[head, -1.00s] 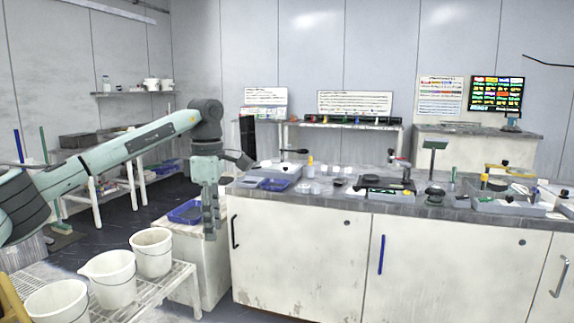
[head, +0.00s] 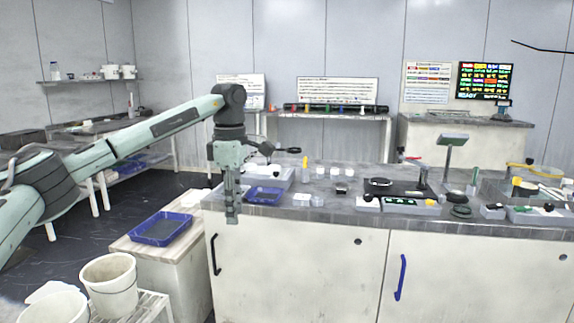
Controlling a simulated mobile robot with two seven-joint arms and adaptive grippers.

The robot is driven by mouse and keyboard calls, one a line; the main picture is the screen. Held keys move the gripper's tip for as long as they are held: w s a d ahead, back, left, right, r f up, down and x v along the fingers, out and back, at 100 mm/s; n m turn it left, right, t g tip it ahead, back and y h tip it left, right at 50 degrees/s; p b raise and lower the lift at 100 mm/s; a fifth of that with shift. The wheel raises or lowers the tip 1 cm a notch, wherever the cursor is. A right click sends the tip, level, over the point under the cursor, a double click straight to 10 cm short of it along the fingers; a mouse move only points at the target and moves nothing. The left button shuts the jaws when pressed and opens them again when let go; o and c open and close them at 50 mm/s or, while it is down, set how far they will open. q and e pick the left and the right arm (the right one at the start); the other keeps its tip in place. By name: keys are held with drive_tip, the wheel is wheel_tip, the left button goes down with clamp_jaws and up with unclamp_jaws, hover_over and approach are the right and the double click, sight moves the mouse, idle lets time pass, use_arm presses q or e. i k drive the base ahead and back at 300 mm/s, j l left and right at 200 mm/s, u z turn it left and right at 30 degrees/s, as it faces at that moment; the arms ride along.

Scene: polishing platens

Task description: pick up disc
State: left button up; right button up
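A dark round disc (head: 380,184) lies on a black plate on the bench, right of the middle. A smaller dark round piece (head: 460,211) lies near the bench's front edge, further right. I cannot tell which is the task's disc. My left gripper (head: 232,218) hangs pointing down in front of the bench's left front edge, left of both. Its fingers look close together and nothing shows between them, but they are too small to tell if it is open or shut. My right gripper is out of view.
The grey bench (head: 330,211) carries a blue tray (head: 264,196), small white cups and a post with a flat head (head: 453,138). Another blue tray (head: 160,229) sits on a low cabinet. White buckets (head: 109,284) stand at lower left. Dark floor is free at left.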

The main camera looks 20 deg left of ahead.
sight(271, 167)
drive_tip(key=i+j+z, duration=0.2)
drive_tip(key=i+j, duration=0.2)
drive_tip(key=i+j+z, duration=0.2)
drive_tip(key=i+j, duration=0.2)
drive_tip(key=j, duration=0.25)
drive_tip(key=i+j, duration=0.15)
drive_tip(key=j, duration=0.2)
drive_tip(key=i+j+z, duration=0.15)
drive_tip(key=j, duration=0.55)
drive_tip(key=i+j+z, duration=0.1)
drive_tip(key=j, duration=0.25)
drive_tip(key=i, duration=0.1)
